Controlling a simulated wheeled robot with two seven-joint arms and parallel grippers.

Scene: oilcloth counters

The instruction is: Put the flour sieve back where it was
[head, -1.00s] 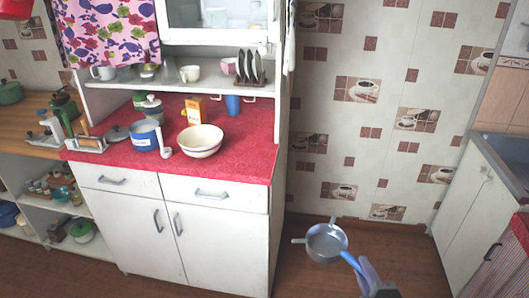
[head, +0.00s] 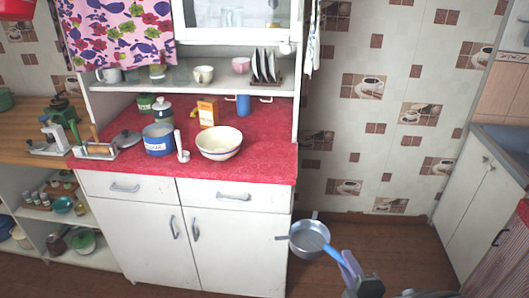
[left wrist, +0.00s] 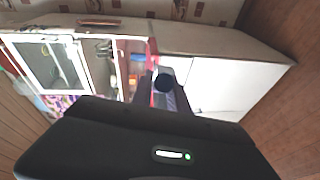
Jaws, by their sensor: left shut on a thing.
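The flour sieve (head: 310,238) is a grey round pan-like piece with small side lugs and a blue handle (head: 334,258). It hangs in the air in the head view, in front of the lower right edge of the cupboard and the floor. My left gripper (head: 346,266) is shut on the blue handle. In the left wrist view the black gripper housing (left wrist: 160,145) fills the lower part, and I cannot make out the sieve there. My right gripper is not in view.
The white cupboard (head: 235,245) has a red counter (head: 262,158) holding a cream bowl (head: 218,143), a blue mug-like pot (head: 158,139), an orange box (head: 208,112) and a blue cup (head: 243,105). Plates (head: 264,66) stand in a rack on the shelf above. Floor right of the cupboard is clear.

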